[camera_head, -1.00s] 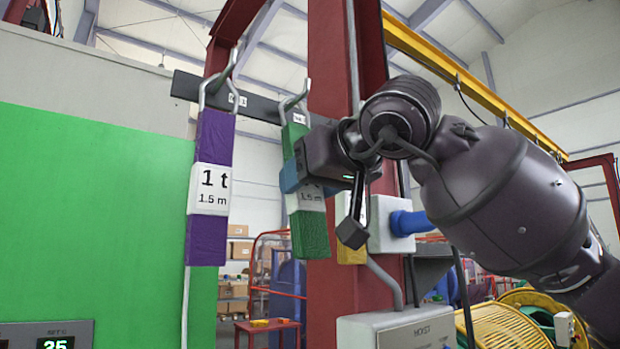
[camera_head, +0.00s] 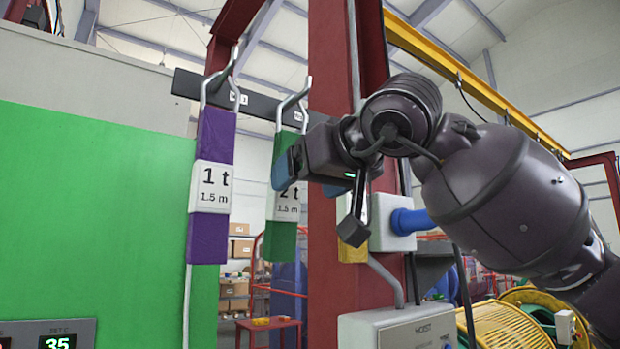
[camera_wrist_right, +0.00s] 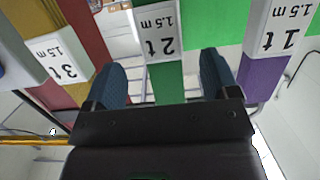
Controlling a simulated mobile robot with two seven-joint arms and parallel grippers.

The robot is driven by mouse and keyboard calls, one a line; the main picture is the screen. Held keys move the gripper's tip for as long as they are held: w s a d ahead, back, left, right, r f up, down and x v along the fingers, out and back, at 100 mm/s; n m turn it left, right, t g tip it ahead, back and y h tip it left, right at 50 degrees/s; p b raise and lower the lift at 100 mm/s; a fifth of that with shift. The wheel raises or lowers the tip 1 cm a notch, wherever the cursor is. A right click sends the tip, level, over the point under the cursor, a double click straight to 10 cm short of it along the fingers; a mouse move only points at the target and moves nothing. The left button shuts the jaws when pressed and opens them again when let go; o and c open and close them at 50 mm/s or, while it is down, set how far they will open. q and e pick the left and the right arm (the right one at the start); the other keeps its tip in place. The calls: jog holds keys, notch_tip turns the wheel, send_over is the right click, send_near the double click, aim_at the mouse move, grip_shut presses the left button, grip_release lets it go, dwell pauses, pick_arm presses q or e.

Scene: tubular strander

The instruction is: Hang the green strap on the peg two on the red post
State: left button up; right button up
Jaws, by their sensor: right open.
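The green strap (camera_head: 283,241), with a white "2 t 1.5 m" label, hangs nearly upright with its metal loop at the second position of the dark rail on the red post (camera_head: 335,230). The loop appears to be over the peg there, but the peg itself is hidden. My right gripper (camera_head: 283,170) is open around the strap's upper part. In the right wrist view the green strap (camera_wrist_right: 167,80) shows between the two parted blue fingers, with a gap on each side. My left gripper is out of view.
A purple "1 t" strap (camera_head: 210,238) hangs on the rail to the left. A blue plug and socket box (camera_head: 385,225) sit close below my gripper.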

jog(key=b+v, duration=0.1)
jog(key=v, duration=1)
jog(key=shift+b, duration=0.35)
